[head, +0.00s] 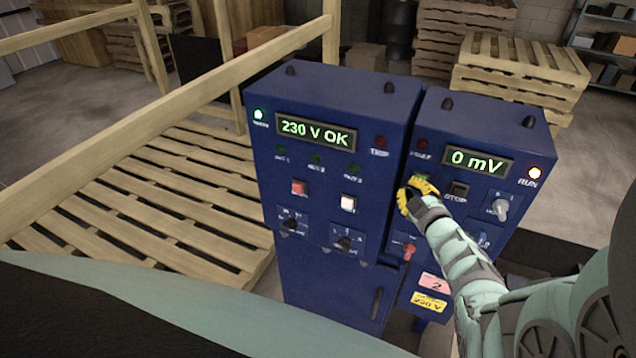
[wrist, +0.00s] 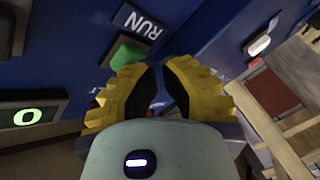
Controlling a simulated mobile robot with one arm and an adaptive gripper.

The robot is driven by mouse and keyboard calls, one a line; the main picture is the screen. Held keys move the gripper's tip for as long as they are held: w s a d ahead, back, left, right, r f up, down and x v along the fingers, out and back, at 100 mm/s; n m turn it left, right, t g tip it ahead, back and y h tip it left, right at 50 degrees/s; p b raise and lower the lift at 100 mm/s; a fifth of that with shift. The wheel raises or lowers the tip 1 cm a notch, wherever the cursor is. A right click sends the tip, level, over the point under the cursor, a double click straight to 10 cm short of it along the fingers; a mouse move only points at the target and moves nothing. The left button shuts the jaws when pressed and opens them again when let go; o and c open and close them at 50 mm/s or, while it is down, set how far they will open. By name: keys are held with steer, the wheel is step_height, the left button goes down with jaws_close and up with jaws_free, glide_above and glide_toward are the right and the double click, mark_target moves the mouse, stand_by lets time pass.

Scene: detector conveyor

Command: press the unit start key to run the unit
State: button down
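The green key (wrist: 127,57) sits on the blue front of the right-hand cabinet, next to a RUN label (wrist: 142,21) that appears upside down in the wrist view. In the head view the green key (head: 421,177) is partly hidden by my gripper. My gripper (head: 417,191) has yellow ribbed fingers and is in front of the panel, close to this key. In the wrist view the fingertips (wrist: 160,63) come nearly together, with nothing between them, just beside the key. I cannot tell whether they touch it.
A black STOP key (head: 458,190) lies right of the green one. A grey rotary knob (head: 500,208) and a red switch (head: 408,250) are also near. The left cabinet's display (head: 314,132) reads 230 V OK; it carries a red key (head: 299,187) and a white key (head: 348,202).

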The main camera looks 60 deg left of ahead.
stand_by(0.5)
steer(key=shift+s+d+r+p, duration=0.1)
steer(key=shift+s+d+p, duration=0.3)
steer(key=shift+s, duration=0.3)
steer(key=s+d, duration=0.1)
steer(key=s, duration=0.2)
steer(key=s+d, duration=0.1)
steer(key=shift+s+d+p, duration=0.15)
steer(key=shift+d+p, duration=0.2)
steer(key=shift+p, duration=0.05)
stand_by(0.7)
